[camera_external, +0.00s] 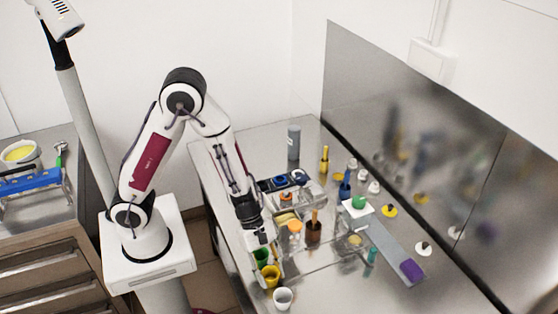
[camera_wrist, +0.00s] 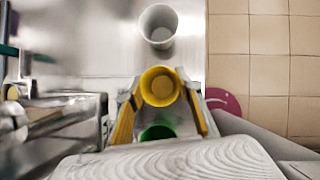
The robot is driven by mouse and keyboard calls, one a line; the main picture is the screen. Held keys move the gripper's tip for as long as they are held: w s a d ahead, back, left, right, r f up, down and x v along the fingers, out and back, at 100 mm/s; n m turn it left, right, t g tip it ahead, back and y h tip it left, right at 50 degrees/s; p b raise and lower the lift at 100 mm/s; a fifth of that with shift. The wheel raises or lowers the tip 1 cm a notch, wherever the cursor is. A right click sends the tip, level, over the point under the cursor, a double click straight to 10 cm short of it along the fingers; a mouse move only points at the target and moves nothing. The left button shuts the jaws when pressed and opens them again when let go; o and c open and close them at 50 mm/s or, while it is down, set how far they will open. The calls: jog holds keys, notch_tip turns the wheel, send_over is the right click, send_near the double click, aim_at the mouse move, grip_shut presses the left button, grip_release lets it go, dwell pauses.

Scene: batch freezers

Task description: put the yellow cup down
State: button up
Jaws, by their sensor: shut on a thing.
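The yellow cup (camera_external: 271,275) is near the front left edge of the steel counter. My gripper (camera_external: 268,268) is shut on it. In the wrist view the yellow cup (camera_wrist: 160,87) sits between my two fingertips, with its open mouth towards the camera. I cannot tell whether its base touches the counter. A green cup (camera_external: 262,256) is just behind it, and it also shows in the wrist view (camera_wrist: 157,132), partly hidden by the yellow cup and my gripper.
A white cup (camera_external: 283,298) stands in front of the yellow cup, apart from it. The counter edge and tiled floor (camera_wrist: 255,60) lie close on the right in the wrist view. A brown container (camera_external: 313,233) and clear bins stand behind. Bare counter (camera_external: 335,285) lies to the right.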

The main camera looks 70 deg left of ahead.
jog(key=shift+r, duration=0.2)
notch_tip(320, 180, up, 10)
jog(key=shift+f, duration=0.2)
dwell(0.9)
dwell(0.9)
